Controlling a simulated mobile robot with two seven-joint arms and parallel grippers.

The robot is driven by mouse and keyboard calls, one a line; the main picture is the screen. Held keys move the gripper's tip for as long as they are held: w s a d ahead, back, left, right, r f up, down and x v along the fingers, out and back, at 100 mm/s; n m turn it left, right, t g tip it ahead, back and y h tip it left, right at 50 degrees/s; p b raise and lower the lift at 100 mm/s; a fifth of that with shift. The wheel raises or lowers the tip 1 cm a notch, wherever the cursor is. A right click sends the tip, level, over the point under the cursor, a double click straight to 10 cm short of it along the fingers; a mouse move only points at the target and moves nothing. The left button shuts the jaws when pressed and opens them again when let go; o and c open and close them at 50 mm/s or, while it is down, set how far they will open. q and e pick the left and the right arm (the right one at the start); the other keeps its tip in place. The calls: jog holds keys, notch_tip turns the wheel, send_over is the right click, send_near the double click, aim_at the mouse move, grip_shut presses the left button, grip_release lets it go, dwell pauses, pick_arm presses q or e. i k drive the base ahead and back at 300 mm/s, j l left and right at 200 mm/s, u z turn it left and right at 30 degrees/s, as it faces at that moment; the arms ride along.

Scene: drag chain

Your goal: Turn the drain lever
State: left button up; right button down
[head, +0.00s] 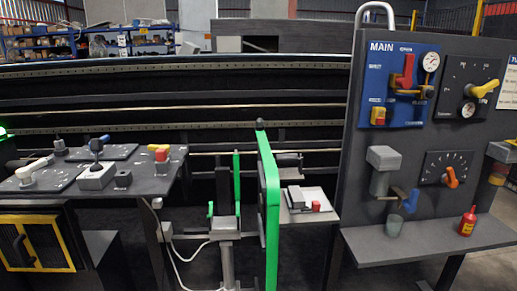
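A blue lever (411,201) sits on the lower left of the dark upright panel (352,150) at the right. It hangs down at a slant from a small valve under a grey cylindrical body (383,170). No readable label marks any handle as the drain lever; the blue one seems to fit. Neither of my grippers shows in the head view.
The panel also has a red lever (407,73), a yellow handle (485,89) and an orange knob (451,177). A red bottle (467,221) stands on the shelf (430,244). A green-edged upright (269,205) stands left of the panel; a control desk (130,179) is further left.

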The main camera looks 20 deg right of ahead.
aim_at(409, 205)
jog(key=z, duration=1.35)
